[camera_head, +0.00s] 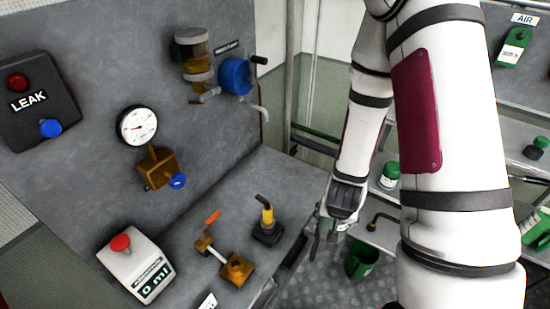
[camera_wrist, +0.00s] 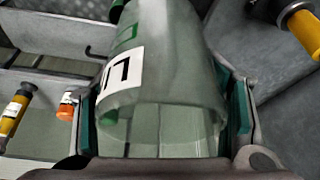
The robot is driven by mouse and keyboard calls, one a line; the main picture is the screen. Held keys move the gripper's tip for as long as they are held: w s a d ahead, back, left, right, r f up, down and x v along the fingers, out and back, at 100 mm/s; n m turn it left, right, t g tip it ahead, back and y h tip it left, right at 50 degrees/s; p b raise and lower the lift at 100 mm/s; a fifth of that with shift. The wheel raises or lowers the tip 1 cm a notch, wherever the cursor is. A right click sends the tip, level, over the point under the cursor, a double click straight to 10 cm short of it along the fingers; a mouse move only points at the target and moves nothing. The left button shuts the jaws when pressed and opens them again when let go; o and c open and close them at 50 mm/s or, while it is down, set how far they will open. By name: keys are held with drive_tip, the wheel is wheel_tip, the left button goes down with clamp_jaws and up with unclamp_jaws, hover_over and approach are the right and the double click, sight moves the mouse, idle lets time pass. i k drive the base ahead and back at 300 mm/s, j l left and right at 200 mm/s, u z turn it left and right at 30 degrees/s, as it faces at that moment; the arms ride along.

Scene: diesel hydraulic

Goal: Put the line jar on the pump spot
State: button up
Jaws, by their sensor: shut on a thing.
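A clear, greenish jar (camera_wrist: 172,88) with a white label fills the middle of the wrist view. The visible part of the label begins with "L", and a green part shows at its far end. My gripper (camera_head: 325,226) is shut on it, with one green-padded finger on each side. In the head view, my gripper is pointing down just right of the bench's edge, and I cannot make out the jar there. No marking for the pump spot is readable. A yellow fitting with a black spout (camera_head: 266,222) stands on the bench, left of my gripper.
The grey bench (camera_head: 285,180) also bears a brass valve with an orange handle (camera_head: 224,262) and a 0 ml readout box (camera_head: 137,268). A gauge (camera_head: 137,126) and a blue-ended filter (camera_head: 234,76) are on the back panel. Shelves with a green-lidded jar (camera_head: 389,176) stand to the right.

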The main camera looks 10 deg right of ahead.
sight(268, 174)
drive_tip(key=i+l+u, duration=0.2)
drive_tip(key=i+l, duration=0.3)
drive_tip(key=l+u, duration=0.5)
drive_tip(key=l, duration=0.25)
drive_tip(key=k, duration=0.05)
